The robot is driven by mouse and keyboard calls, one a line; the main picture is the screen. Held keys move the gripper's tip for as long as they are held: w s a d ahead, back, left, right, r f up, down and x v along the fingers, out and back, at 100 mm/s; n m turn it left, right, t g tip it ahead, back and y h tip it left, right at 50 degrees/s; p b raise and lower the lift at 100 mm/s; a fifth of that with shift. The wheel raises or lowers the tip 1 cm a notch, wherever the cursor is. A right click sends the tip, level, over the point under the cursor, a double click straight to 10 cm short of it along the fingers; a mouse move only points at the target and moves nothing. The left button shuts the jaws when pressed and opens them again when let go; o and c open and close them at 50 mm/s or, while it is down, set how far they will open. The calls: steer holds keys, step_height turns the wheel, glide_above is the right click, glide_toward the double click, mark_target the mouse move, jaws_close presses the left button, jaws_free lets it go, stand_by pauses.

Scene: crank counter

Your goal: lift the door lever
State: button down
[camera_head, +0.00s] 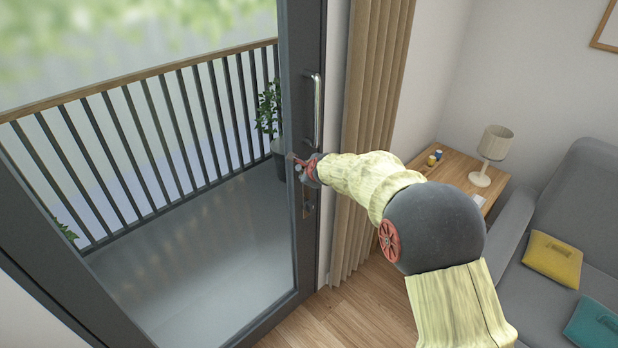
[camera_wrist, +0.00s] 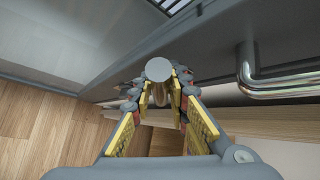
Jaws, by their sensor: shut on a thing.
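The glass door (camera_head: 303,60) has a dark grey frame. The door lever (camera_wrist: 158,69) shows in the wrist view as a round, light grey end between my fingertips. My gripper (camera_head: 304,168) is at the door's right stile in the head view, below the vertical pull handle, and covers most of the lever there. In the wrist view my gripper (camera_wrist: 160,90) has its yellow-padded fingers on both sides of the lever, shut on it. The lever's exact tilt is hard to tell.
A silver pull handle (camera_head: 317,108) is above my gripper, and a lock plate (camera_head: 308,205) is below it. A beige curtain (camera_head: 372,110) hangs just right of the door. A side table (camera_head: 455,172) with a lamp (camera_head: 494,143) and a grey sofa (camera_head: 585,185) stand farther right.

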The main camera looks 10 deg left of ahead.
steer(key=shift+d+g+b, duration=0.2)
steer(key=shift+g+b, duration=0.1)
steer(key=shift+b, duration=0.25)
steer(key=c, duration=2)
jaws_free()
steer(key=shift+w+f, duration=0.1)
steer(key=o, duration=0.3)
steer(key=shift+r, duration=0.2)
steer(key=v, duration=1.2)
steer(key=shift+f, duration=0.15)
